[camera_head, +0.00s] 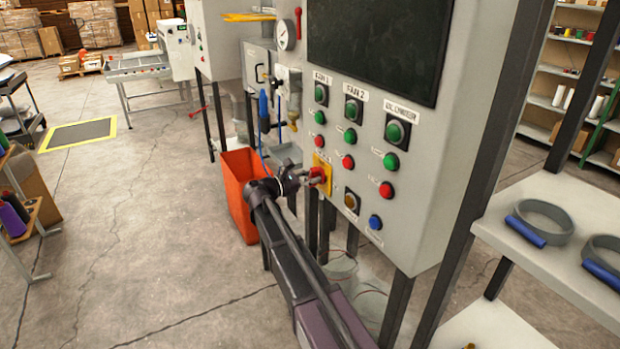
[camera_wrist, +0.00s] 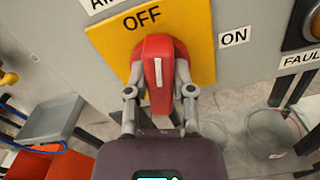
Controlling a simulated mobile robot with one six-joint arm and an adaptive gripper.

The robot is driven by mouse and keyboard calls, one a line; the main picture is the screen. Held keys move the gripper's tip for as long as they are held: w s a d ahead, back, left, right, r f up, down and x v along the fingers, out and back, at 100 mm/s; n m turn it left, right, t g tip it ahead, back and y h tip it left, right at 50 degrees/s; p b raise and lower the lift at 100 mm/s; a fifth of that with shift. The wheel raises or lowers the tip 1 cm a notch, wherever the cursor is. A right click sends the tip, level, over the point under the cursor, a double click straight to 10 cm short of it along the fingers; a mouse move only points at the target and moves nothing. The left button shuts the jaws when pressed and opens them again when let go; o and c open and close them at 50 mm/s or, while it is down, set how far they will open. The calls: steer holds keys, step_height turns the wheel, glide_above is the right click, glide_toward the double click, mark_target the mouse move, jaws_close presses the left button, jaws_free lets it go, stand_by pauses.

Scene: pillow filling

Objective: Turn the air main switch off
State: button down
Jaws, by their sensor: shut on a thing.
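The air main switch is a red rotary knob (camera_head: 317,175) on a yellow plate (camera_head: 321,160), low on the left of the grey control panel. In the wrist view the red knob (camera_wrist: 152,48) fills the middle of the yellow plate (camera_wrist: 198,35). OFF is printed above it and ON is on a label to its right. The knob's white line stands upright, toward OFF. My gripper (camera_head: 303,178) is at the knob. In the wrist view its fingers (camera_wrist: 158,82) are shut on the knob from both sides.
The control panel (camera_head: 428,190) has green, red and blue buttons right of the switch. An orange bin (camera_head: 238,190) stands on the floor left of my arm. A shelf (camera_head: 555,225) with grey rings is at the right.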

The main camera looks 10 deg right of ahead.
steer(key=shift+d+n, duration=0.15)
steer(key=shift+n, duration=1.35)
steer(key=shift+c, duration=2.4)
jaws_free()
steer(key=shift+a, duration=0.55)
steer(key=v, duration=1.1)
steer(key=shift+s, duration=0.1)
